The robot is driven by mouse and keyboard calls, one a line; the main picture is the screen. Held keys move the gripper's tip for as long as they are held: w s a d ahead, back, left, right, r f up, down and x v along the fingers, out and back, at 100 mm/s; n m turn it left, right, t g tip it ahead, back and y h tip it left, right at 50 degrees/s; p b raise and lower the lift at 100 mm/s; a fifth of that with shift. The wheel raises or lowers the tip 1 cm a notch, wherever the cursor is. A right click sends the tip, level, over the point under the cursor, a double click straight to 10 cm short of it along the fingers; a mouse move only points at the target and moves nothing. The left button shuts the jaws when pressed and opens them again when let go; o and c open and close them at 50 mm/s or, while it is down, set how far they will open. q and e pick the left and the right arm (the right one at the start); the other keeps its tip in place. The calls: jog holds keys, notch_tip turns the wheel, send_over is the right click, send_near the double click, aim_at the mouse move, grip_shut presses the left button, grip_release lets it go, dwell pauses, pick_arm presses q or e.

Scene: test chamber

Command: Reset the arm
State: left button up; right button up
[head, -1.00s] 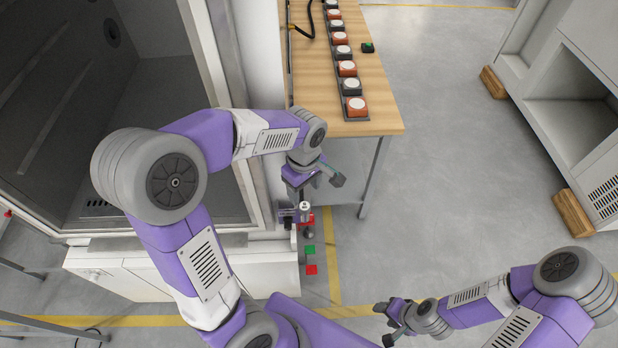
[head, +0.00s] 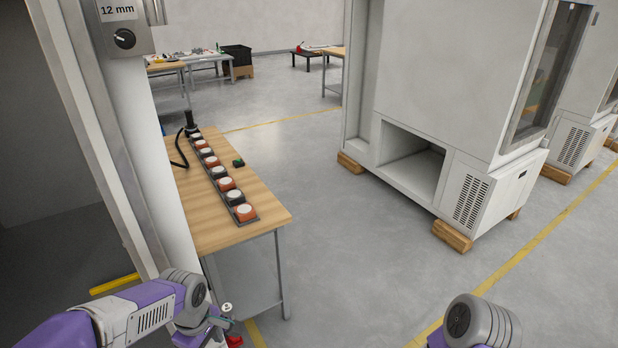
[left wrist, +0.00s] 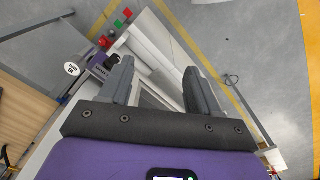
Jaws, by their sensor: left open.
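My left arm (head: 150,315) comes in from the lower left, bent in front of the chamber frame. My left gripper (head: 218,322) is at the bottom edge of the head view, partly cut off, below the table's near end. In the left wrist view my left gripper (left wrist: 160,85) has its two grey fingers spread apart with nothing between them. Of my right arm (head: 482,322) only a grey joint and a bit of purple link show at the bottom; its gripper is out of view.
A wooden table (head: 262,208) holds a row of red and dark round-topped blocks (head: 230,196). The chamber's metal post (head: 105,130) stands close to my left arm. A white cabinet (head: 430,70) is at right. Open floor (head: 340,270) lies between.

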pick_arm(q)
jog(key=w+d+f+m+h+b, duration=0.15)
jog(key=d+f+m, duration=0.25)
jog(key=f, duration=0.8)
jog(key=s+d+f+m+b, duration=0.1)
jog(key=s+d+f+m, duration=0.1)
jog(key=s+f, duration=0.2)
jog(key=s+d+f+m+h+b, duration=0.1)
jog(key=s+d+f+m+b, duration=0.1)
jog(key=f, duration=0.9)
jog(key=s+d+f+m+h+b, duration=0.1)
jog(key=s+d+f+m, duration=0.2)
jog(key=f, duration=0.5)
jog(key=s+d, duration=0.1)
jog(key=s, duration=0.1)
jog(key=shift+s+d+b, duration=0.25)
jog(key=shift+s+b, duration=0.1)
jog(key=shift+b, duration=0.05)
pick_arm(e)
notch_tip(320, 180, down, 7)
jog(key=shift+w+r, duration=0.15)
jog(key=shift+w, duration=0.3)
pick_arm(q)
jog(key=shift+r+h, duration=0.1)
jog(key=shift+h, duration=0.15)
